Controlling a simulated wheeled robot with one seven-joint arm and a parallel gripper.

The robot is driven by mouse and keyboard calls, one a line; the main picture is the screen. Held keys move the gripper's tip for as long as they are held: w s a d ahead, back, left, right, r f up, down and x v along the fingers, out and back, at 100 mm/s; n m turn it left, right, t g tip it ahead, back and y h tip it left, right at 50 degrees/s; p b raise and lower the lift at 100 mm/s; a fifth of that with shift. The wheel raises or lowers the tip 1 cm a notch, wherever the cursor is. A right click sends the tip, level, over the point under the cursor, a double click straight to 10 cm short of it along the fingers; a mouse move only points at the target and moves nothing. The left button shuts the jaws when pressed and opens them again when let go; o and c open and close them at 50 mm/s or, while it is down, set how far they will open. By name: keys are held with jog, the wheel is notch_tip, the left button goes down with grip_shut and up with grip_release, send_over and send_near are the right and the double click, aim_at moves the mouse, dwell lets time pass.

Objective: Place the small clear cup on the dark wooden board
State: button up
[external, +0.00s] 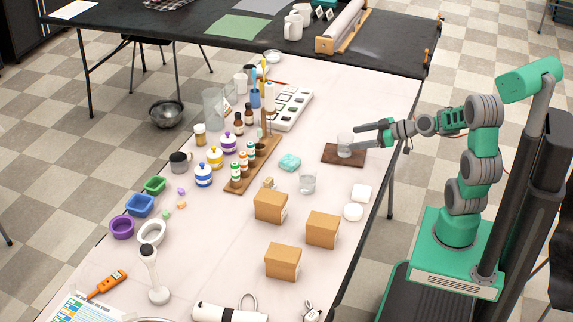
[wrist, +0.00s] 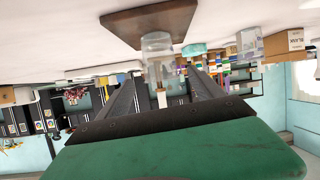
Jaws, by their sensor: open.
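A small clear cup (external: 345,141) stands upright on the dark wooden board (external: 359,157), near the board's middle. In the wrist view, which looks upside down, the cup (wrist: 157,47) touches the board (wrist: 180,22). My gripper (external: 356,139) reaches in from the right just above the board. Its two fingers are apart, and the cup is at the fingertips. In the wrist view the cup shows in the gap between the fingers (wrist: 161,76); I cannot tell whether either finger touches it.
Another clear cup (external: 308,184) stands on the white table left of the board. A bottle rack (external: 253,165) stands farther left. The table behind the board is clear.

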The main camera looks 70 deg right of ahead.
jog(key=v, duration=0.4)
jog(key=a+m+g, duration=0.1)
jog(key=a, duration=0.2)
jog(key=w+a+m+g+y+p, duration=0.1)
jog(key=a, duration=0.3)
jog(key=a+f+m+g, duration=0.1)
jog(key=a+g, duration=0.1)
jog(key=a, duration=0.2)
jog(key=shift+w+a+f, duration=0.1)
jog(key=shift+w+a, duration=0.05)
jog(key=shift+a, duration=0.1)
jog(key=s+a+g, duration=0.1)
jog(key=s+a+f+g+p, duration=0.1)
jog(key=a, duration=0.1)
jog(key=s+a+f+n+g+p, duration=0.1)
jog(key=a, duration=0.1)
jog(key=shift+s+f+g, duration=0.15)
jog(key=shift+f+g, duration=0.1)
jog(key=shift+g, duration=0.15)
jog(key=s+a+g, duration=0.1)
jog(key=s, duration=0.1)
jog(key=s+a+g+h, duration=0.1)
jog(key=s, duration=0.1)
jog(key=s+g+h+p, duration=0.1)
jog(key=s, duration=0.2)
jog(key=shift+a+f, duration=0.2)
jog(key=shift+a, duration=0.2)
jog(key=shift+d+g, duration=0.15)
jog(key=shift+g, duration=0.15)
dwell(3.9)
